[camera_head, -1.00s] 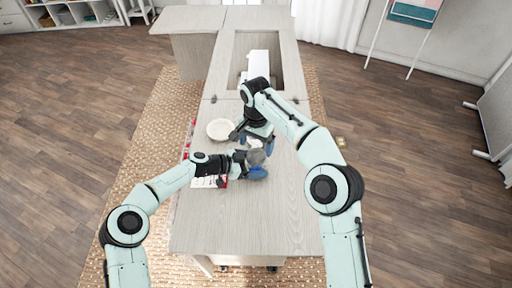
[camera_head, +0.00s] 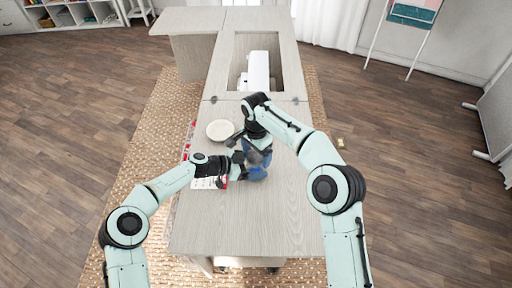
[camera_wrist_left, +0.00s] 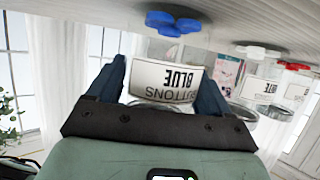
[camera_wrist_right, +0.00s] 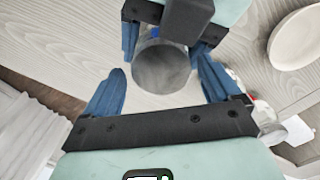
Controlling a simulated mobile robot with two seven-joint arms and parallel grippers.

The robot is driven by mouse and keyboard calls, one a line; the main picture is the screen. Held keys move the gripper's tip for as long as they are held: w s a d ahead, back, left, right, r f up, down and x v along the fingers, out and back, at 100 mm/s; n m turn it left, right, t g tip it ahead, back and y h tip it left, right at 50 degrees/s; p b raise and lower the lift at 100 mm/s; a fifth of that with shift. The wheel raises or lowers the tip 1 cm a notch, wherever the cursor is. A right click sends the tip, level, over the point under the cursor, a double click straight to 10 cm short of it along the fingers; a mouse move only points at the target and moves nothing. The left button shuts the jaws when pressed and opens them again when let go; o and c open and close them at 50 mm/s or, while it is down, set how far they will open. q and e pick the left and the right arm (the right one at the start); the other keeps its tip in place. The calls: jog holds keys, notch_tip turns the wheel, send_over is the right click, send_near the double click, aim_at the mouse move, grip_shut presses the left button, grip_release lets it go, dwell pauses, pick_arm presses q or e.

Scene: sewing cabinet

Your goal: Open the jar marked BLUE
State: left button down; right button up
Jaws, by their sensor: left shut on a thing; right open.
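The jar (camera_wrist_left: 166,82) has a white label reading BLUE BUTTONS, upside down in the left wrist view. My left gripper (camera_wrist_left: 162,68) has its blue fingers on both sides of the jar and is shut on it. In the right wrist view, the jar's round grey lid (camera_wrist_right: 160,68) faces the camera. My right gripper (camera_wrist_right: 160,90) is open, its fingertips on either side of the lid with gaps showing. In the head view, my left gripper (camera_head: 252,172) and right gripper (camera_head: 260,150) meet at the jar, which they mostly hide.
A round pale dish (camera_head: 220,130) lies on the wooden tabletop (camera_head: 290,210), left of my right gripper. A white sewing machine (camera_head: 258,70) stands at the back. The near tabletop is clear.

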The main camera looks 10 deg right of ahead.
jog(key=c, duration=1.1)
jog(key=shift+n, duration=1.8)
jog(key=o, duration=1.1)
jog(key=shift+r, duration=2.3)
notch_tip(320, 180, up, 3)
jog(key=m, duration=0.3)
jog(key=shift+m, duration=0.3)
jog(key=shift+f, duration=3.85)
